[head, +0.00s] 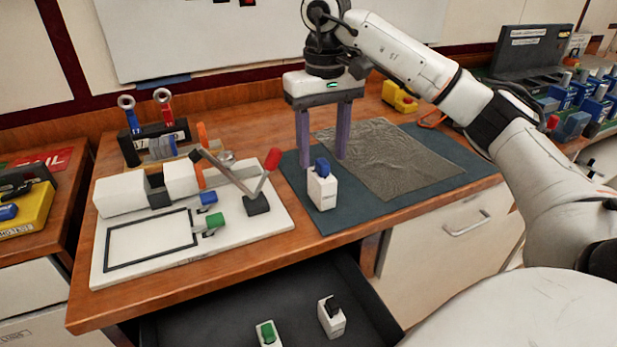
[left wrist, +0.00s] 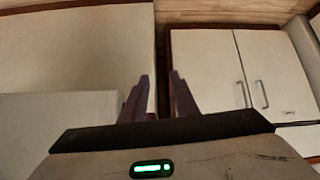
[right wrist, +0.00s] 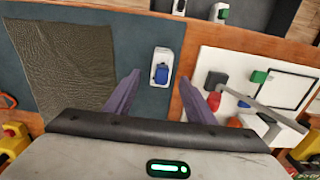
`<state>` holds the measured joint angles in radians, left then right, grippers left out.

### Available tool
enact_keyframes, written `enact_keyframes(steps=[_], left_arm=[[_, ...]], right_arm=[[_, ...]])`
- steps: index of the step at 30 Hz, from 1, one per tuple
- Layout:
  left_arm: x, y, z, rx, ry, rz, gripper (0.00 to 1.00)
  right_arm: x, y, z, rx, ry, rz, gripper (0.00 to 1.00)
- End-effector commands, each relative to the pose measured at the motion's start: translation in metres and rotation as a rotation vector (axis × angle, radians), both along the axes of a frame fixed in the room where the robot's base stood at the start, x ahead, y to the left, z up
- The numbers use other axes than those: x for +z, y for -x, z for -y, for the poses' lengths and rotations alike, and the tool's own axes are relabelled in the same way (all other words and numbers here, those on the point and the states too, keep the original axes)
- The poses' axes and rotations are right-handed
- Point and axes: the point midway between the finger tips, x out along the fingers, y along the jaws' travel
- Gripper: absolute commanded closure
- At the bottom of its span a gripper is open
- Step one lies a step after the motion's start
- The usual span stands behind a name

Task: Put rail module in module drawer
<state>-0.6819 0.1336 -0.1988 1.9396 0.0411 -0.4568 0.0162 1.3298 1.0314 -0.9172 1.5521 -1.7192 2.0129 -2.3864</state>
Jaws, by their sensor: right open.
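A white rail module with a blue top (head: 322,190) stands upright on the dark blue-green mat, near its front left edge. It also shows in the right wrist view (right wrist: 161,68). My right gripper (head: 324,162) points down, open and empty, just behind and above this module, apart from it. The module drawer (head: 215,308) is pulled out below the counter's front edge. In it are a green-topped module (head: 267,335) and a black-topped module (head: 331,316). My left gripper (left wrist: 159,77) shows only in its wrist view, fingers apart and empty, before pale cabinets.
A white board (head: 146,265) with blocks, a red-handled lever (head: 272,160) and blue and green pieces lies left of the mat. A crinkled dark sheet (head: 390,155) covers the mat's back right. A yellow item (head: 399,97) sits behind it.

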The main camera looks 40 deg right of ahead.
Motion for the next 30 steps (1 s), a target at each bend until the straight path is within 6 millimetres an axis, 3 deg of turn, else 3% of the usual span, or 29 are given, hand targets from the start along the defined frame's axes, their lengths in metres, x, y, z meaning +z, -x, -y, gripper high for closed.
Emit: enact_keyframes(steps=[1,3,11,19,29,30], left_arm=[[-0.009,0.001,0.001,-0.003,-0.001,-0.003,0.73],[-0.013,0.002,0.003,-0.007,-0.001,-0.007,0.73],[-0.016,0.004,0.007,-0.013,0.002,-0.013,0.73],[-0.011,0.001,0.007,-0.011,0.004,-0.001,0.73],[-0.012,0.0,0.006,-0.01,0.003,-0.001,0.73],[-0.012,0.0,0.006,-0.009,0.002,-0.001,0.73]], right_arm=[[-0.016,0.001,-0.001,0.002,-0.001,-0.005,0.5],[-0.026,0.001,-0.002,0.003,-0.002,-0.004,0.5],[-0.045,0.0,-0.002,0.001,-0.003,-0.001,0.5],[-0.083,0.001,-0.003,0.001,-0.003,-0.002,0.5],[-0.09,0.001,-0.003,0.001,-0.004,0.001,0.5],[-0.09,0.001,-0.003,0.001,-0.004,0.001,0.57]])
